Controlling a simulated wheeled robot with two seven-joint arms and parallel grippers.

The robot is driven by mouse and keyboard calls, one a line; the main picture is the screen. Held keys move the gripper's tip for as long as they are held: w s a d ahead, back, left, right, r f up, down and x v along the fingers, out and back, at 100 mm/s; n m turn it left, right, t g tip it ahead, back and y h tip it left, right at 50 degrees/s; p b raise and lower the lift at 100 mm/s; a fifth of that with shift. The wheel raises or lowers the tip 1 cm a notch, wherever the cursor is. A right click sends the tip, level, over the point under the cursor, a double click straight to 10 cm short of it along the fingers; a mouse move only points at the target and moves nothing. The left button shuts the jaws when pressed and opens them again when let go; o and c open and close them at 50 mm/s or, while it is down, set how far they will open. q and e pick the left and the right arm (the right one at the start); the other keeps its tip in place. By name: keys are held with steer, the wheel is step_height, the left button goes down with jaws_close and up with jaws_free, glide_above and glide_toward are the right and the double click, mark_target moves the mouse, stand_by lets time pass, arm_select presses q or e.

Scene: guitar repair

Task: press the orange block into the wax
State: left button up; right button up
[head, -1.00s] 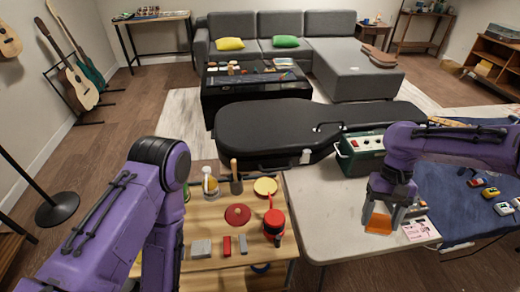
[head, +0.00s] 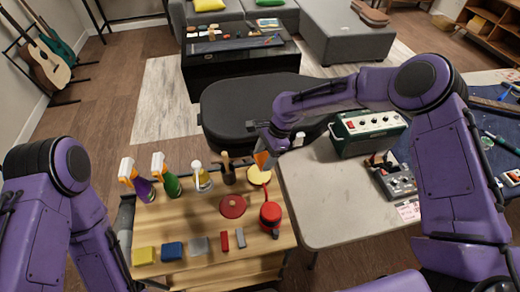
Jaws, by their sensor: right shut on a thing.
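My right gripper (head: 268,148) is shut on the orange block (head: 262,160). It holds the block tilted at the back right of the wooden bench top. The round yellow disc, which looks like the wax (head: 259,176), lies just below the block in the picture. I cannot tell whether the block touches it. The gripper covers part of the block. My left arm is at the left edge, and its gripper is not in view.
A red lid (head: 232,206) and a red pot (head: 270,215) are close in front of the wax. A brown-handled tool in a dark holder (head: 228,174) stands just left. Spray bottles (head: 165,175) stand farther left. A green amplifier (head: 368,134) stands on the pale table (head: 320,210).

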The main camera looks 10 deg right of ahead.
steer(key=w+a+f+m+t, duration=0.1)
steer(key=m, duration=0.1)
steer(key=shift+w+a+f+m, duration=0.1)
steer(key=shift+w+a+m, duration=0.1)
steer(key=shift+m, duration=0.2)
steer(key=shift+f, duration=0.2)
step_height(320, 180, down, 6)
steer(key=b, duration=0.6)
steer(key=shift+d+r, duration=0.1)
steer(key=shift+r, duration=0.1)
steer(key=shift+f, duration=0.45)
steer(key=shift+s+f, duration=0.1)
steer(key=shift+s, duration=0.05)
stand_by(1.4)
step_height(320, 180, up, 7)
steer(key=p, duration=0.8)
